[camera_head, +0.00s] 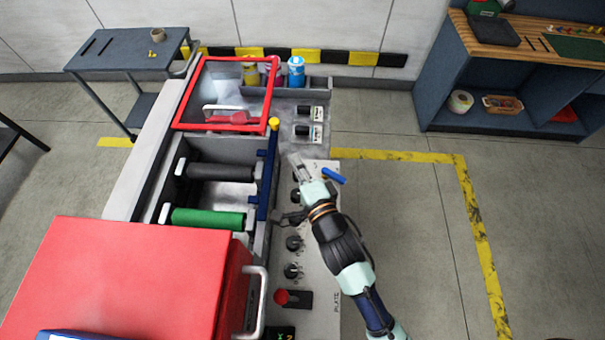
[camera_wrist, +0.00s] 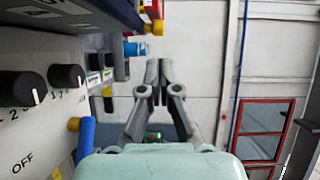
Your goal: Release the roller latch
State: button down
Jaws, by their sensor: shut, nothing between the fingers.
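The machine has a dark roller (camera_head: 222,171) and a green roller (camera_head: 208,218) in its open bay. A long blue bar with a yellow tip (camera_head: 268,170) lies along the bay's right side and looks like the roller latch. My gripper (camera_head: 294,158) is just right of the bar, over the knob panel, apparently apart from it. In the wrist view my gripper (camera_wrist: 158,68) has its fingers together with nothing between them. A short blue lever (camera_head: 333,175) sits right of my gripper; a blue lever also shows in the wrist view (camera_wrist: 85,138).
Black knobs (camera_head: 293,243) and a red-knobbed control (camera_head: 282,297) line the panel (camera_head: 322,255). A red-framed clear cover (camera_head: 177,126) is behind the bay, and a large red housing (camera_head: 130,285) in front. Open floor lies to the right.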

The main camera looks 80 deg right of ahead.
jog(key=v, duration=0.3)
jog(key=shift+s+a, duration=0.1)
jog(key=shift+a, duration=0.1)
dwell(0.5)
